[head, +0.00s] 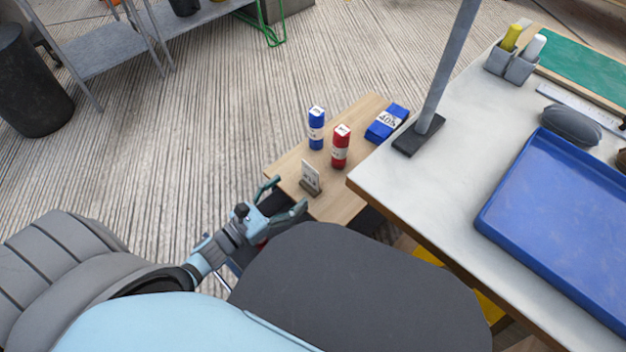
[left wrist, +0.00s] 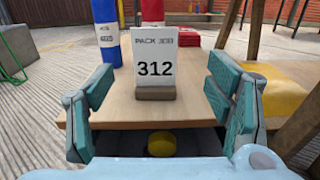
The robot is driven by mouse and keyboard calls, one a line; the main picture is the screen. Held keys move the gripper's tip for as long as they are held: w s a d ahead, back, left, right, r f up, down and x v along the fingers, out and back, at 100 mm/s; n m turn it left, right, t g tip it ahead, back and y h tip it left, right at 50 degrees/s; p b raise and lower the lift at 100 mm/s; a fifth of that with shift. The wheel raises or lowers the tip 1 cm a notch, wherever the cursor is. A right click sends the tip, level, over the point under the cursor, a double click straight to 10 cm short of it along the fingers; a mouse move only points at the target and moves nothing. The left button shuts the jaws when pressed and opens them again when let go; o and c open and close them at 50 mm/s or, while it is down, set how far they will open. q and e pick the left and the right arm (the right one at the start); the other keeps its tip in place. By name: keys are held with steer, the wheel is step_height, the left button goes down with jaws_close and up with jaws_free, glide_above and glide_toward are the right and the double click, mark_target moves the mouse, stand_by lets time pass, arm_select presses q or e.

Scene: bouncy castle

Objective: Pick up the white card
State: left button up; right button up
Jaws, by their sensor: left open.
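The white card (head: 310,172) stands upright in a small brown holder (head: 311,188) near the front edge of a low wooden table (head: 285,163). In the left wrist view the card (left wrist: 154,58) reads "312" and faces me, with its holder (left wrist: 155,93) below it. My left gripper (head: 287,194) is open and empty at the table's near edge. In the left wrist view its fingers (left wrist: 160,114) are spread to either side, with the card centred between them and farther off. My right gripper is not in view.
A higher white table (head: 440,185) with a blue tray (head: 565,220) is at right.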

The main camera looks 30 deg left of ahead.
mark_target(310, 172)
arm_select(q)
steer(key=x, duration=0.8)
steer(key=shift+w+a+r+b, duration=0.15)
steer(key=shift+w+b, duration=0.25)
steer(key=shift+w, duration=0.05)
steer(key=c, duration=1.3)
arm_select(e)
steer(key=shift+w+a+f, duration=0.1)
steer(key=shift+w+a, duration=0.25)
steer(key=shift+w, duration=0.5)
arm_select(q)
steer(key=shift+o, duration=0.2)
